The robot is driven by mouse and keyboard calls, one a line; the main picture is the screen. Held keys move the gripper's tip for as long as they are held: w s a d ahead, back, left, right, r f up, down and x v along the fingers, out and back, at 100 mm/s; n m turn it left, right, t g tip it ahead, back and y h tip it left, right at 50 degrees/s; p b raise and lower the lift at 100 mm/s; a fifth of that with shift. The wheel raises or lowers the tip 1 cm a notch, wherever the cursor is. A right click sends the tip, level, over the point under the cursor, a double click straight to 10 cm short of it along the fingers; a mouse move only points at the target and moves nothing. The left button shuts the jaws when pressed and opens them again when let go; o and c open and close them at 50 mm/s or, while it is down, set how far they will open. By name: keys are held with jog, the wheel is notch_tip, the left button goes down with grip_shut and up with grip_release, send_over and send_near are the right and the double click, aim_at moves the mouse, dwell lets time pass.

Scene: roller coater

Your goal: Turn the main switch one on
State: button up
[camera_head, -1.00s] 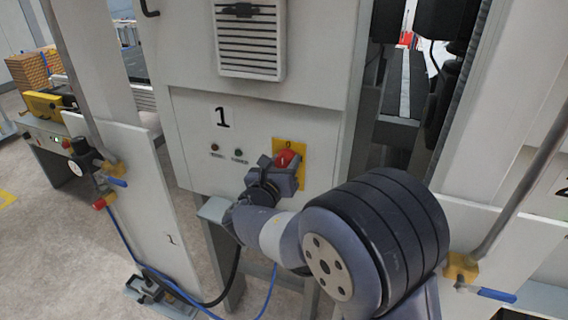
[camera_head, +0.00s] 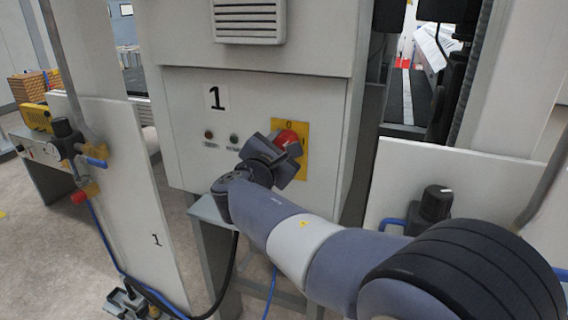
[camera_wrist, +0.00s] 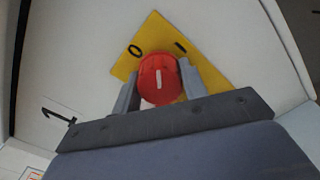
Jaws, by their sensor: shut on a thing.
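The main switch is a red knob (camera_head: 286,136) with a white mark, on a yellow plate (camera_head: 302,165) low on the cabinet front marked "1". My gripper (camera_head: 281,147) is at the knob and partly covers it. In the wrist view my gripper (camera_wrist: 159,86) has one finger on each side of the red knob (camera_wrist: 158,68) and is shut on it. The yellow plate (camera_wrist: 163,34) shows "0" at left and "I" at right in that view. The knob's white mark points between the two signs.
Two small indicators (camera_head: 221,136) sit left of the switch, under the "1" label (camera_head: 217,98). A vent (camera_head: 248,22) is above. White panels with valves and blue hoses stand on the left (camera_head: 115,190) and right (camera_head: 405,185). A grey stand (camera_head: 205,210) is below the cabinet.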

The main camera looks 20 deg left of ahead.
jog(key=m+b, duration=0.1)
jog(key=b, duration=0.1)
jog(key=m+b, duration=0.1)
jog(key=m, duration=0.1)
jog(key=m+b, duration=0.1)
jog(key=b, duration=0.1)
jog(key=shift+f+m+b, duration=0.3)
jog(key=shift+b, duration=0.05)
jog(key=m+b, duration=0.4)
jog(key=shift+r, duration=0.15)
jog(key=shift+r+m, duration=0.1)
jog(key=shift+m, duration=0.2)
jog(key=o, duration=1)
jog(key=shift+s, duration=0.1)
jog(key=s, duration=0.7)
jog(key=s+b, duration=0.1)
jog(key=s, duration=0.2)
jog(key=shift+s+a, duration=0.3)
jog(key=shift+a, duration=0.1)
